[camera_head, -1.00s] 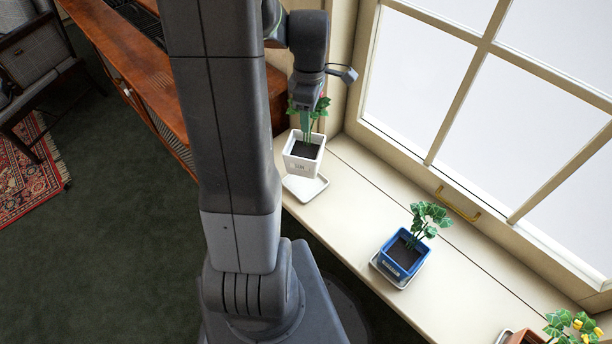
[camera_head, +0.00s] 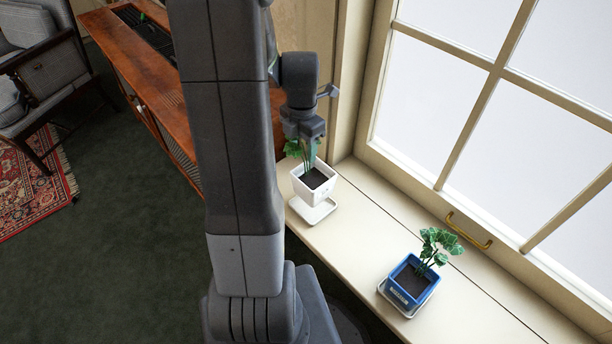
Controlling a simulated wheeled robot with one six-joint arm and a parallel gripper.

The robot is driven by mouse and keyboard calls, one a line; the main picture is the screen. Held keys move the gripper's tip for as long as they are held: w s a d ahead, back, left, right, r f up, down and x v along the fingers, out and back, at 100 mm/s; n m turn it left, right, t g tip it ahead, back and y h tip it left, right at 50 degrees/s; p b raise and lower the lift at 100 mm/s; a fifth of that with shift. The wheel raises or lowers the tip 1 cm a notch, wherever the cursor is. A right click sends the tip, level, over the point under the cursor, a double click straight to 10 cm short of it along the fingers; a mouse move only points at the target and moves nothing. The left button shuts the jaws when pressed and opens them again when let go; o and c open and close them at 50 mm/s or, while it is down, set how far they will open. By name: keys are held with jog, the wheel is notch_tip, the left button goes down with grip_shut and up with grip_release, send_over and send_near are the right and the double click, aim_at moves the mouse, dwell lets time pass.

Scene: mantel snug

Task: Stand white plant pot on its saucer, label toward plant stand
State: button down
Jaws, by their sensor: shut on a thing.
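The white plant pot (camera_head: 309,190) holds dark soil and a green leafy plant. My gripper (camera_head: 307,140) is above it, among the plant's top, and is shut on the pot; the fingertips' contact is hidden. The white saucer (camera_head: 313,213) lies on the window sill below the pot. The pot overlaps the saucer's back part in this view, and I cannot tell whether they touch. I cannot identify the plant stand for sure.
A blue pot (camera_head: 405,284) with a plant stands on a saucer further along the sill (camera_head: 365,225). The window frame (camera_head: 440,190) with a brass handle (camera_head: 468,232) borders the sill. A wooden cabinet (camera_head: 165,75) stands behind left. Sill between the pots is clear.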

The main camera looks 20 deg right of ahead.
aim_at(303, 164)
jog(key=shift+f+b, duration=0.65)
jog(key=shift+f, duration=2.45)
jog(key=c, duration=0.6)
grip_release()
jog(key=shift+o, duration=0.2)
notch_tip(303, 164, up, 12)
jog(key=p, duration=0.3)
